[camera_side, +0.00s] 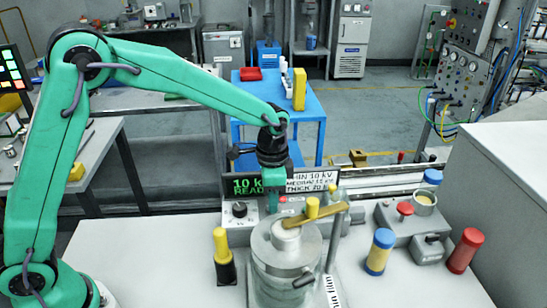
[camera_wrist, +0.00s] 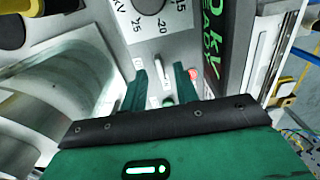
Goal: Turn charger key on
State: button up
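The charger is a grey box (camera_side: 238,228) with a round black dial, and its numbered panel fills the top of the wrist view (camera_wrist: 158,42). Its dark display (camera_side: 248,186) reads 10 kV READY in green. My gripper (camera_side: 272,207) points down at the panel just right of the dial. In the wrist view my gripper (camera_wrist: 160,86) has two green fingers apart, over the panel beside a red button (camera_wrist: 193,74). A small pale piece between the fingers may be the key (camera_wrist: 167,84); its angle and any contact are unclear.
A metal cylinder (camera_side: 287,262) with a brass bar (camera_side: 315,215) across its top stands close in front of my gripper. A yellow-topped black post (camera_side: 223,255) is at left. Blue (camera_side: 380,252) and red (camera_side: 464,250) cylinders stand right. The bench front left is clear.

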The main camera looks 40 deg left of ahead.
notch_tip(320, 180, up, 7)
jog(key=shift+f, duration=0.2)
dwell(0.5)
jog(key=s+a+r+n+t, duration=0.3)
jog(key=s+a+r+n, duration=0.1)
jog(key=s+a+r, duration=0.6)
jog(key=s+a+n+t, duration=0.1)
jog(key=s+a+n, duration=0.1)
jog(key=s, duration=0.4)
jog(key=s+a+f+n+t, duration=0.1)
jog(key=s+n, duration=0.2)
jog(key=s, duration=0.4)
jog(key=shift+a+f+t, duration=0.25)
jog(key=shift+a+t, duration=0.05)
jog(key=shift+a, duration=0.05)
